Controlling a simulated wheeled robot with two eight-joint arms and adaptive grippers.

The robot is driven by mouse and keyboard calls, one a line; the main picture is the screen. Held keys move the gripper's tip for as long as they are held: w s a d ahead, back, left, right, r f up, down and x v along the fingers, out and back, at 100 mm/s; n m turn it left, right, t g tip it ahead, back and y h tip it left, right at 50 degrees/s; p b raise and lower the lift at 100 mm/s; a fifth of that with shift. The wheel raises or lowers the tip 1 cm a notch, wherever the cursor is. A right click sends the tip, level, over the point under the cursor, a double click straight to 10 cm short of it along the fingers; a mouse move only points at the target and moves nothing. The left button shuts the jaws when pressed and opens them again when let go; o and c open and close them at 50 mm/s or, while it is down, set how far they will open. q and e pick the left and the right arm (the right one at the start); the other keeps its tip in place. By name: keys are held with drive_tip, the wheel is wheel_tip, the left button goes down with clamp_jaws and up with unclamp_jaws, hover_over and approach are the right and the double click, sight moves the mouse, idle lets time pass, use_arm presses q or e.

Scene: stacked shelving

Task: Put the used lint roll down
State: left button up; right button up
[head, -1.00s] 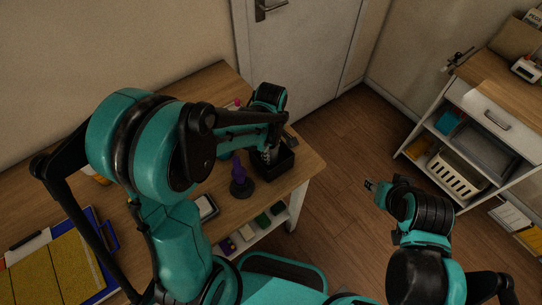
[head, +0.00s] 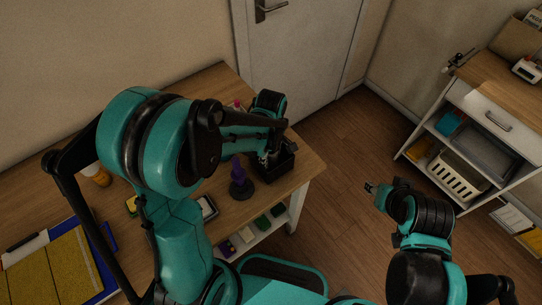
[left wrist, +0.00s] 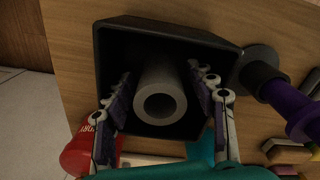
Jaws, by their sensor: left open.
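The lint roll is a grey hollow cylinder (left wrist: 162,92) in the left wrist view. It lies inside a black open box (left wrist: 112,50), its round open end facing the camera. The black box (head: 284,178) stands near the right end of the wooden table in the head view. My left gripper (left wrist: 165,95) is open, with one finger on each side of the roll and a gap visible beside it. In the head view the left gripper (head: 268,156) is at the box and the roll is hidden. My right gripper (head: 372,188) hangs over the floor, its fingertips too small to read.
A purple-handled object on a dark round base (head: 240,180) stands just left of the box; its purple handle also shows in the left wrist view (left wrist: 295,108). A red container (left wrist: 78,153) is close by. A white shelf unit (head: 475,110) stands at right. Floor between is free.

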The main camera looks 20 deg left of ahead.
use_arm(q)
wheel_tip(320, 180, up, 11)
drive_tip(key=p, duration=0.3)
drive_tip(key=s+a+r+m+t, duration=0.2)
drive_tip(key=s+r+m+t, duration=0.1)
drive_tip(key=s+m, duration=0.2)
drive_tip(key=s+a+r+m+t, duration=0.2)
drive_tip(key=s+r+m+t, duration=0.2)
drive_tip(key=m, duration=0.6)
drive_tip(key=shift+s+a, duration=0.25)
drive_tip(key=shift+s, duration=0.45)
drive_tip(key=shift+r, duration=0.1)
